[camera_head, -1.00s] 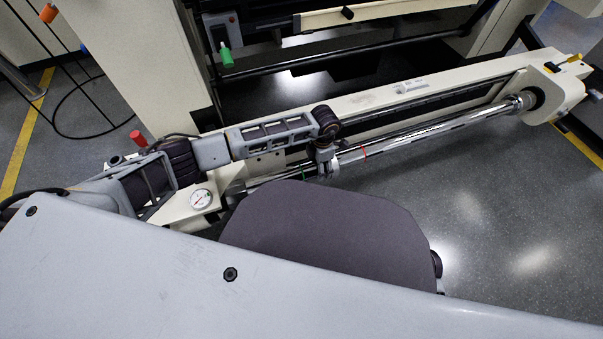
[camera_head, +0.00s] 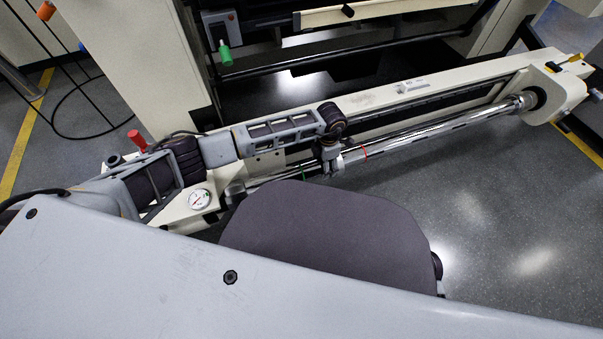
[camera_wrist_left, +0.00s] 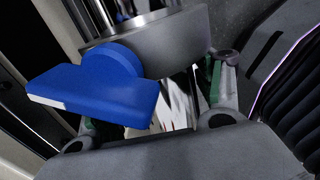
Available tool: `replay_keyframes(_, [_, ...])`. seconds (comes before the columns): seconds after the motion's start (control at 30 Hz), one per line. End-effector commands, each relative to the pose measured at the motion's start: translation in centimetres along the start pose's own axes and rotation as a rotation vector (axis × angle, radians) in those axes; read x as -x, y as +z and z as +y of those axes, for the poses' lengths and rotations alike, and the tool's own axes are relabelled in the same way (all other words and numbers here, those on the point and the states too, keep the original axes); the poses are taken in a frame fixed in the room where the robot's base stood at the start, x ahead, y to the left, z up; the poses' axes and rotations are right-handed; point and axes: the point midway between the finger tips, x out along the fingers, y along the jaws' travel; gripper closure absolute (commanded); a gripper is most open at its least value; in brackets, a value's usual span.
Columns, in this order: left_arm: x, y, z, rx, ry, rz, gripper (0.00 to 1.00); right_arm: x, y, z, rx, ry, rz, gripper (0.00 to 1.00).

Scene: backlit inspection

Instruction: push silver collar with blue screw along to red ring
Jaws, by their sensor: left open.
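In the left wrist view the silver collar (camera_wrist_left: 165,42) sits around a shiny bar, with its blue screw (camera_wrist_left: 105,88) standing out toward the camera. My left gripper (camera_wrist_left: 150,98) is open, its green-padded fingers apart, one on each side below the collar and screw. I cannot tell whether a finger touches the collar. In the head view my left gripper (camera_head: 329,158) points down at the bar (camera_head: 430,130), a short way left of the red ring (camera_head: 365,151). There it largely hides the collar, and the blue screw does not show. My right gripper is not in view.
A green ring (camera_head: 303,174) marks the bar left of my gripper. A cream machine beam (camera_head: 390,96) runs behind the bar, ending in a housing (camera_head: 560,92) at right. A round dial (camera_head: 199,200) sits near the bar's left end. The bar right of the red ring looks clear.

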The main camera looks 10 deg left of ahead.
Motion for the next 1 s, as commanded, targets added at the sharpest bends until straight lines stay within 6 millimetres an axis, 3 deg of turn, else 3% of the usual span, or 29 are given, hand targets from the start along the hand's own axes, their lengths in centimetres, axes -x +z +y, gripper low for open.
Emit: replay_keyframes(1.0, [0.0, 1.9, 0.0, 0.0, 0.001, -0.001, 0.33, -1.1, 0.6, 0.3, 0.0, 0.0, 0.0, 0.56])
